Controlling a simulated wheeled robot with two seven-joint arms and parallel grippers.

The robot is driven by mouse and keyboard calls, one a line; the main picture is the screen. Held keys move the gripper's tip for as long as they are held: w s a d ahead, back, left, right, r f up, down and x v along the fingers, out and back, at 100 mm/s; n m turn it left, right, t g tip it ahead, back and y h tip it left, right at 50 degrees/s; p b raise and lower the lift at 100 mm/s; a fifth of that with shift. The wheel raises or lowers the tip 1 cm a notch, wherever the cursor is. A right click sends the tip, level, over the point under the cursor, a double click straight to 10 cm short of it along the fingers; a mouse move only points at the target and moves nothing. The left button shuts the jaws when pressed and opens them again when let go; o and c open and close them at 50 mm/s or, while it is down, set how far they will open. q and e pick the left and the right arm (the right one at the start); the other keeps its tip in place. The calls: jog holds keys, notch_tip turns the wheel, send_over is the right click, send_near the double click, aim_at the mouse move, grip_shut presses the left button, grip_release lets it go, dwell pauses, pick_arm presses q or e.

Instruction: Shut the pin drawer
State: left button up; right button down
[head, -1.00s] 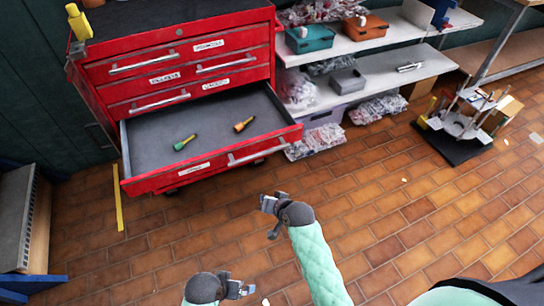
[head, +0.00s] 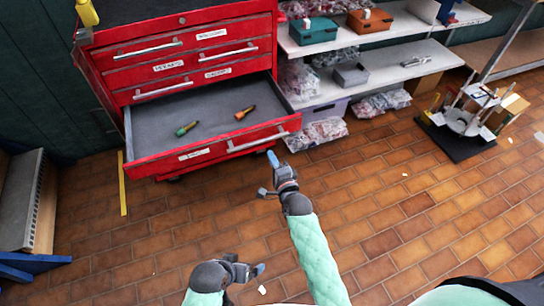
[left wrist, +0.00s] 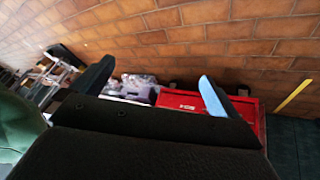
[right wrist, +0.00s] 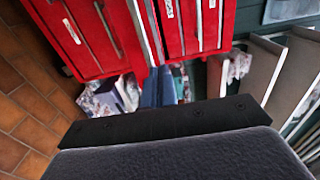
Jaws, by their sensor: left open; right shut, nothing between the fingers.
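The pin drawer (head: 165,163) is the bottom drawer of a red cabinet (head: 105,75) and stands pulled well out. A green-ended pin (head: 187,128) and an orange-ended pin (head: 245,112) lie on its grey floor. Its front has a long silver handle (head: 258,141) and a white label. My right gripper (head: 272,157) is shut and empty, just in front of the drawer front near the handle's right end; I cannot tell if it touches. Its blue fingers show together in the right wrist view (right wrist: 158,88). My left gripper (head: 258,270) is open and empty, low over the floor.
Shelves right of the cabinet hold a teal bin (head: 313,31), an orange bin (head: 370,20) and bagged parts. A black-based stand (head: 460,140) is on the floor at right. A yellow strip (head: 122,185) lies left of the drawer. The brick floor before the drawer is clear.

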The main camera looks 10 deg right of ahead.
aim_at(257, 128)
jog(key=p+x, duration=0.1)
jog(key=x, duration=0.9)
jog(key=shift+w, duration=0.1)
jog(key=shift+w+a, duration=0.1)
jog(key=shift+w, duration=0.25)
pick_arm(q)
notch_tip(257, 128, up, 6)
jog(key=s+a, duration=0.1)
jog(key=shift+g, duration=0.4)
pick_arm(e)
jog(key=shift+w+a, duration=0.1)
jog(key=shift+w, duration=0.2)
pick_arm(q)
jog(key=shift+s+f, duration=0.1)
jog(key=shift+f, duration=0.05)
